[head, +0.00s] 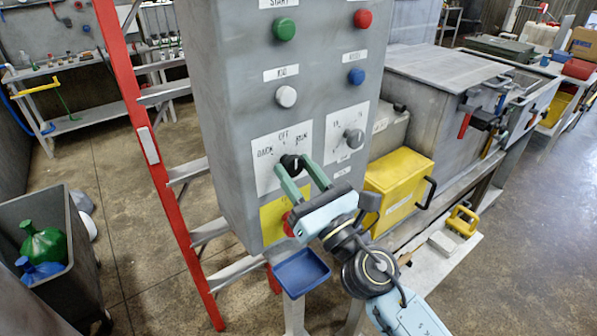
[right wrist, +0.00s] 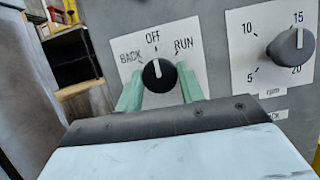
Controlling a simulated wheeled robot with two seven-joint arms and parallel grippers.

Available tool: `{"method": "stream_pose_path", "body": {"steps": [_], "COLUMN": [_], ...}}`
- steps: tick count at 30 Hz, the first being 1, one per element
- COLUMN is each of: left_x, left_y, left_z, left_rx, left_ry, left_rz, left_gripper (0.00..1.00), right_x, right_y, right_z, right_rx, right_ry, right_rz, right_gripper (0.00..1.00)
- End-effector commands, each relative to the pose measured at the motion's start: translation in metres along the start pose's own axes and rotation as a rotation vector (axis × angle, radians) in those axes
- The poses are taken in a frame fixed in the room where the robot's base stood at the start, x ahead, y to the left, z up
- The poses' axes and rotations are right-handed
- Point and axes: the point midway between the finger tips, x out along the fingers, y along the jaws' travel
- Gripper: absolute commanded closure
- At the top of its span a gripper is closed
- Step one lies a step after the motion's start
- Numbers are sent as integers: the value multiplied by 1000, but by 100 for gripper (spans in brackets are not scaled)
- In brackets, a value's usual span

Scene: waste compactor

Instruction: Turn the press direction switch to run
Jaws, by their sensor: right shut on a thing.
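The press direction switch (head: 291,164) is a black knob on a white plate on the grey control box. The right wrist view shows the knob (right wrist: 159,75) with its white line pointing up at OFF; BACK is to the left and RUN to the right. My right gripper (head: 292,168) has its green fingers on either side of the knob, shut on it. In the right wrist view the fingers (right wrist: 160,84) flank the knob left and right. My left gripper is not in view.
A grey speed knob (head: 353,138) sits right of the switch. Green (head: 284,29), red (head: 363,18), white (head: 286,96) and blue (head: 356,76) buttons are above. A blue tray (head: 301,273) is below, a red ladder (head: 150,150) left, a yellow box (head: 398,185) right.

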Motion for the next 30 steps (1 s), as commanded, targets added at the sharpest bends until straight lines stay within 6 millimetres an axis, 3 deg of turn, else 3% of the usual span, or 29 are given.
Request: {"method": "stream_pose_path", "body": {"steps": [30], "left_x": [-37], "left_y": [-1], "left_z": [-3], "left_rx": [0], "left_ry": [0], "left_rz": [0], "left_gripper": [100], "right_x": [1], "right_y": [4], "right_z": [3], "right_rx": [685], "right_ry": [0], "right_rz": [-284], "right_gripper": [85]}}
